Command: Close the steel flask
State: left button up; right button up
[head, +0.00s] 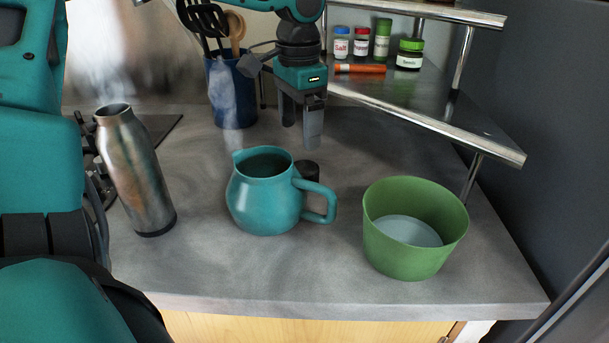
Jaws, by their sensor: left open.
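The steel flask (135,175) stands upright at the left of the counter, with its mouth open and steam above it. A small dark round piece (307,170), perhaps its cap, lies on the counter behind the teal jug's handle and is partly hidden by it. My left gripper (301,133) points down above and behind this dark piece, with its two fingers apart and nothing between them. It is well to the right of the flask. My right gripper is out of view.
A teal jug (262,200) stands mid-counter, with a green bowl (412,248) to its right. A blue utensil holder (232,97) stands behind. A metal corner shelf (440,112) holds several jars at the back right. The front counter strip is clear.

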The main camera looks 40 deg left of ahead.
aim_at(302, 168)
pick_arm(q)
notch_tip(302, 168, down, 3)
jog(key=shift+r, duration=0.15)
jog(key=shift+f, duration=0.2)
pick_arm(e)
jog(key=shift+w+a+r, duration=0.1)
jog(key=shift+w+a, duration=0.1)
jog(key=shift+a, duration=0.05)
pick_arm(q)
jog(key=shift+f, duration=0.1)
jog(key=f, duration=0.1)
jog(key=f+b, duration=0.1)
jog(key=f, duration=0.2)
jog(key=shift+s+d+f, duration=0.1)
jog(key=shift+d+f, duration=0.1)
jog(key=shift+d, duration=0.2)
jog(key=shift+f+b, duration=0.3)
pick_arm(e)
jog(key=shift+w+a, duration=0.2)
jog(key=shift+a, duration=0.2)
pick_arm(q)
jog(key=shift+c, duration=0.5)
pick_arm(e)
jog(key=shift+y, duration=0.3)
